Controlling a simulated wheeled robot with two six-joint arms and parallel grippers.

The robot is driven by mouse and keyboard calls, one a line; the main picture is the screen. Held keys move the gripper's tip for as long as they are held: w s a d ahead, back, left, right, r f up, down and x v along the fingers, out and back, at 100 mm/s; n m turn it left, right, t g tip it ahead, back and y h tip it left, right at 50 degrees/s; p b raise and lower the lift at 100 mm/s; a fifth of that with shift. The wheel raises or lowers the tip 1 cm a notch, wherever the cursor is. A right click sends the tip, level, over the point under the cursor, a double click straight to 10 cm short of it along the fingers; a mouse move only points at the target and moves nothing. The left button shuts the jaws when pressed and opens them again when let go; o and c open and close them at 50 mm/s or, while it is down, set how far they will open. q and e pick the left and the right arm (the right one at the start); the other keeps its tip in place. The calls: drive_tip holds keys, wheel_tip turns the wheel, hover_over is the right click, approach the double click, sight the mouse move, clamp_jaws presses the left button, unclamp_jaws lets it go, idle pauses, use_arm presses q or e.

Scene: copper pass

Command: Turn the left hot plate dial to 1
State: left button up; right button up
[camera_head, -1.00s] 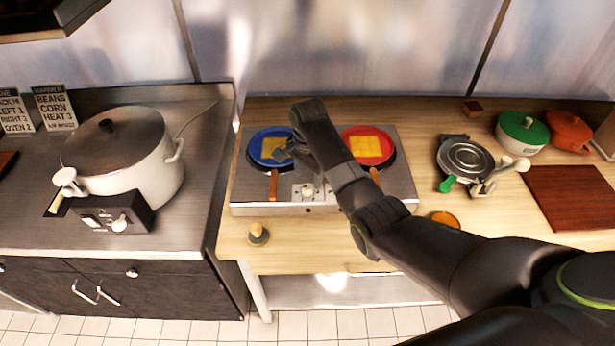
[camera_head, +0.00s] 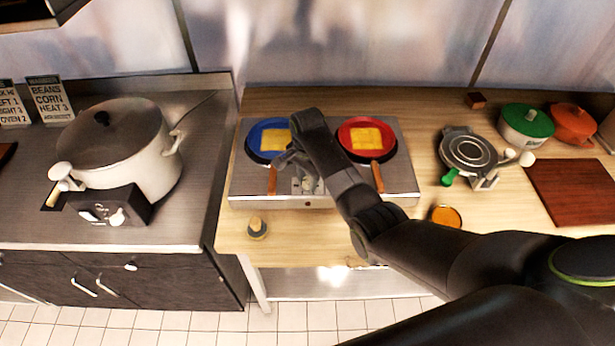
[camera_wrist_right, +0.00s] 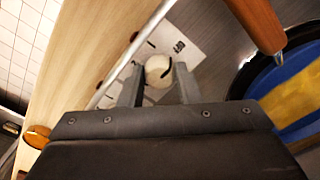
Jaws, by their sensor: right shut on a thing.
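The steel hot plate (camera_head: 403,182) stands on the wooden counter with a blue pan (camera_head: 252,145) on its left side and a red pan (camera_head: 345,137) on its right. My right gripper (camera_head: 305,184) reaches down to the front panel between the pan handles. In the wrist view, a round cream dial (camera_wrist_right: 157,68) with a dark mark sits on a pale printed panel (camera_wrist_right: 183,45). The right gripper's fingers (camera_wrist_right: 158,84) are shut on this dial, one on each side. The setting it points to cannot be read. My left gripper is out of view.
A large lidded pot (camera_head: 120,150) stands on a burner at left, near instruction signs (camera_head: 50,100). A small knobbed object (camera_head: 257,228) lies in front of the hot plate. A waffle-iron-like appliance (camera_head: 468,150), an orange disc (camera_head: 446,216) and a cutting board (camera_head: 570,190) are at right.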

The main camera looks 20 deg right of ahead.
drive_tip(key=shift+n, duration=0.3)
drive_tip(key=n, duration=1.1)
idle(0.6)
drive_tip(key=o, duration=1)
drive_tip(key=shift+w+r, duration=0.1)
